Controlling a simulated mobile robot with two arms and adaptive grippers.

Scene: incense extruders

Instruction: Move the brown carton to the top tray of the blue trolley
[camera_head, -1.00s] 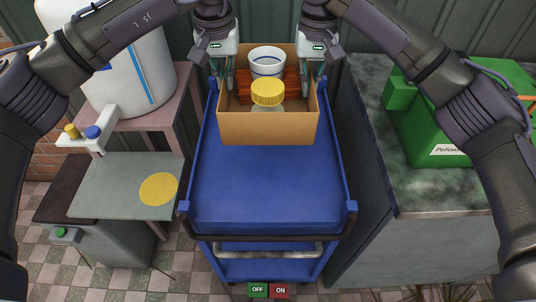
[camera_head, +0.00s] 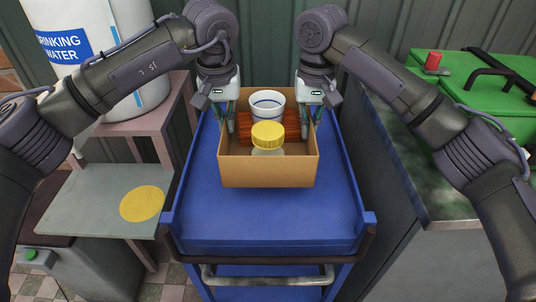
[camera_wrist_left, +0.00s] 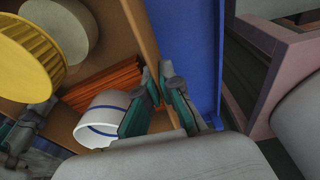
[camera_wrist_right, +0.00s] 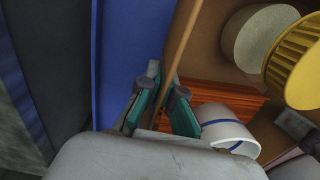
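The brown carton (camera_head: 268,172) is upright and open-topped over the top tray (camera_head: 265,222) of the blue trolley. Whether its base touches the tray cannot be told. It holds a white cup with a blue band (camera_head: 267,104), a jar with a yellow lid (camera_head: 267,135) and orange-red sticks (camera_head: 248,130). My left gripper (camera_head: 230,122) is shut on the carton's left wall; its fingers straddle the wall in the left wrist view (camera_wrist_left: 158,90). My right gripper (camera_head: 305,120) is shut on the right wall, also seen in the right wrist view (camera_wrist_right: 167,90).
Blue raised edges run along the trolley's sides. A grey-topped counter (camera_head: 420,175) with a green case (camera_head: 490,85) stands close on the right. A table with a yellow disc (camera_head: 142,204) and a white water container (camera_head: 100,60) are on the left. The tray's front is clear.

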